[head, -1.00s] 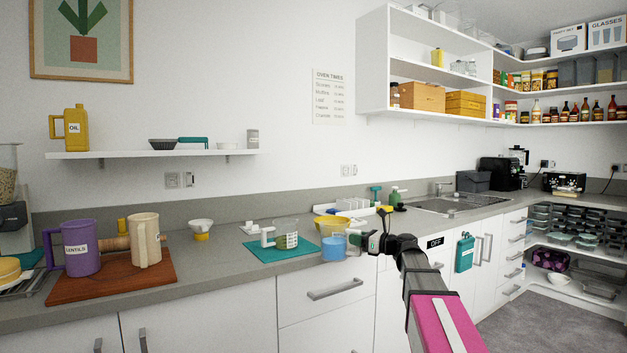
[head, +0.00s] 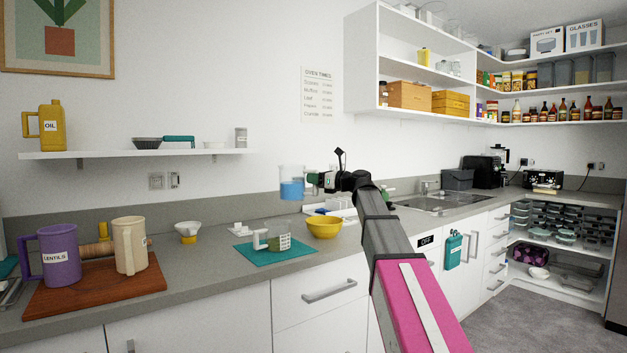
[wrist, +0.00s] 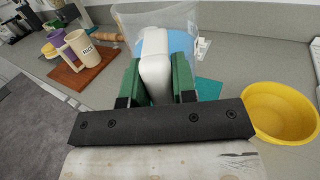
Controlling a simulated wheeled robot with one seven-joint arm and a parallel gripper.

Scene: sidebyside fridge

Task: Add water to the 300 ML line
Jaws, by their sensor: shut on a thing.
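My gripper (head: 313,181) is shut on the white handle (wrist: 155,72) of a clear jug (head: 290,174) holding blue water (head: 291,190). I hold the jug roughly upright, above the counter and against the wall behind. In the wrist view the jug (wrist: 127,22) with its water (wrist: 172,42) is beyond my green fingers. A clear measuring cup (head: 282,242) with a white handle (head: 260,239) and markings stands on a teal mat (head: 275,255), below and left of the held jug. Its marked lines are too small to read, and I cannot tell whether it holds water.
A yellow bowl (head: 324,228) stands right of the mat. A wooden board (head: 95,286) with purple (head: 60,255) and cream (head: 130,247) jugs is at left. A white funnel-like item (head: 187,229) stands between. The sink (head: 437,203) is farther right.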

